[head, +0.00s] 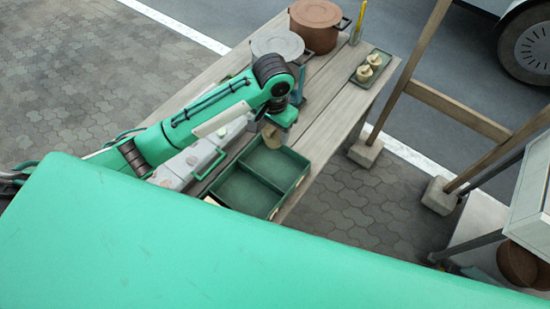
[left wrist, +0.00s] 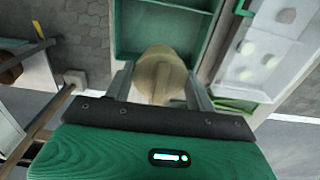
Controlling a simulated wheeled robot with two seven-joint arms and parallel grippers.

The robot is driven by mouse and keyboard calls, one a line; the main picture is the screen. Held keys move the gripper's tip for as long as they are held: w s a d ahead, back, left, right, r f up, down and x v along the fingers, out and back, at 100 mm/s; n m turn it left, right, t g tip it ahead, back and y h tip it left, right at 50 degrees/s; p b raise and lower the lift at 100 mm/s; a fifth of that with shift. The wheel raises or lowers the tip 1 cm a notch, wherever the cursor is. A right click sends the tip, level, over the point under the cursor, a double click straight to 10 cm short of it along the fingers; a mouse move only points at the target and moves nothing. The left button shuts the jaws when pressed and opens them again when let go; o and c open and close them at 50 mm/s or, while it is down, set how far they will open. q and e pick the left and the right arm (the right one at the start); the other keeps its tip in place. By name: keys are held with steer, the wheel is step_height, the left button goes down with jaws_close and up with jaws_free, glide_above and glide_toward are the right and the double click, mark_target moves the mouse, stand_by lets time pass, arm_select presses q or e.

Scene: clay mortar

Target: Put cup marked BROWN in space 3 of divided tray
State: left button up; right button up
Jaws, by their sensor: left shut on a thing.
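My left gripper (head: 273,129) is shut on a beige cup (head: 272,138), just above the far edge of the green divided tray (head: 284,205). In the left wrist view, the cup (left wrist: 158,72) sits between the two fingers of the gripper (left wrist: 160,88), and the tray (left wrist: 207,28) lies beyond it. No marking on the cup can be read. The compartments that I can see look empty. Two more cream cups (head: 369,67) stand on a small green tray (head: 359,76) near the table's far right edge. My right gripper is not in view.
A pale grey case (head: 178,176) with a green handle lies left of the divided tray. A brown pot (head: 315,25) and a grey-lidded pot (head: 277,43) stand at the back of the wooden table (head: 330,110). A wooden frame (head: 457,108) stands to the right.

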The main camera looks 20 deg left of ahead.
mark_target(274, 139)
arm_select(q)
step_height(274, 139, down, 12)
steer(key=shift+f+p, duration=0.2)
steer(key=shift+p, duration=0.65)
step_height(274, 139, down, 3)
steer(key=shift+f, duration=0.5)
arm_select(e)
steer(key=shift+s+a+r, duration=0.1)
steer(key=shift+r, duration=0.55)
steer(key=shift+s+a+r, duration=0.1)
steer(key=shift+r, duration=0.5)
arm_select(q)
steer(key=o, duration=1)
steer(key=shift+f, duration=0.1)
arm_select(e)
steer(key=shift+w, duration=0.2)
arm_select(q)
step_height(274, 139, up, 12)
steer(key=shift+r+b, duration=0.15)
steer(key=shift+b, duration=0.45)
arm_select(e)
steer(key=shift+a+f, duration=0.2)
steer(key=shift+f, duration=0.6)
